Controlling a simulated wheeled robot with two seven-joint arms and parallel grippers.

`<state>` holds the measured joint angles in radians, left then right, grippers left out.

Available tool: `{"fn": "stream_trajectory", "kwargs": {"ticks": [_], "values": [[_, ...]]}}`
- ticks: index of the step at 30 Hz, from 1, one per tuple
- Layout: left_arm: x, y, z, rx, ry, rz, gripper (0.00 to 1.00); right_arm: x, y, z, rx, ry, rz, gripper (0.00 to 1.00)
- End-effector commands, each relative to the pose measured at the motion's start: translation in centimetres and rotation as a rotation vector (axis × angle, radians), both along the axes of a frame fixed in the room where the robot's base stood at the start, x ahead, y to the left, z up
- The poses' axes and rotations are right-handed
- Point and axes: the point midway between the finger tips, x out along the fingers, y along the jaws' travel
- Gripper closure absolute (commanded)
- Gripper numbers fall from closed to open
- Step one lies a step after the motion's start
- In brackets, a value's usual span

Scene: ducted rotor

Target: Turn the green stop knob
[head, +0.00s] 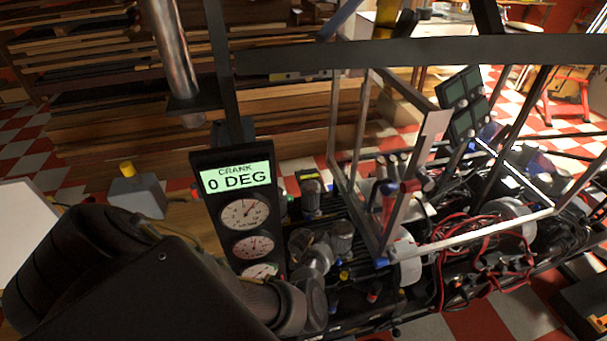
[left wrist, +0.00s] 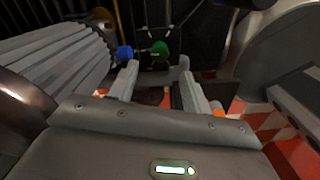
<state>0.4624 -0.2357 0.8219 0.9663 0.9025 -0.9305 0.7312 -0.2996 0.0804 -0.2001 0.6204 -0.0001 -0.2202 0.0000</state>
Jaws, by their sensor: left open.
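The green knob (left wrist: 160,47) shows in the left wrist view, top centre, small and round on the dark machinery. A blue knob (left wrist: 124,52) sits just left of it. My left gripper (left wrist: 163,80) is open, with its two pale fingers spread below the green knob. The knob appears beyond the fingertips, with nothing seen between the fingers. In the head view my left arm comes in from the lower left and reaches the machine's lower front; its fingers are hidden there. I cannot make out the green knob surely in the head view. My right gripper is not in view.
A display panel (head: 237,178) reads "CRANK 0 DEG" above several dials, beside my left arm. A ribbed grey cylinder (left wrist: 58,62) lies close left of my fingers. A metal frame (head: 370,160) and red and black cables (head: 480,252) crowd the machine to the right.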

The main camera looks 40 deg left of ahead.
Motion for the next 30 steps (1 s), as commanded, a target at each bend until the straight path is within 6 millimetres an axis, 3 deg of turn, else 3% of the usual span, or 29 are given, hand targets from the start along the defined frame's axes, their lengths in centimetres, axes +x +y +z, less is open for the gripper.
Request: {"fn": "stream_trajectory", "kwargs": {"ticks": [1,9,14,23,30], "values": [[0.0,0.0,-1.8,0.0,0.0,0.0,0.51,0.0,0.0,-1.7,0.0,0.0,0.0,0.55],[0.0,0.0,-5.9,0.001,-0.001,-0.002,0.51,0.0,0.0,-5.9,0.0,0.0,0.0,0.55],[0.1,0.0,-6.8,0.0,-0.001,-0.002,0.51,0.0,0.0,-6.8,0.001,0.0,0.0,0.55],[0.0,0.0,-6.8,0.001,-0.001,-0.002,0.51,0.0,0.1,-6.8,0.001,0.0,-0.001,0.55],[0.0,0.0,-6.8,0.001,-0.001,-0.001,0.82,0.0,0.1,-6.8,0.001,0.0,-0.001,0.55]]}}
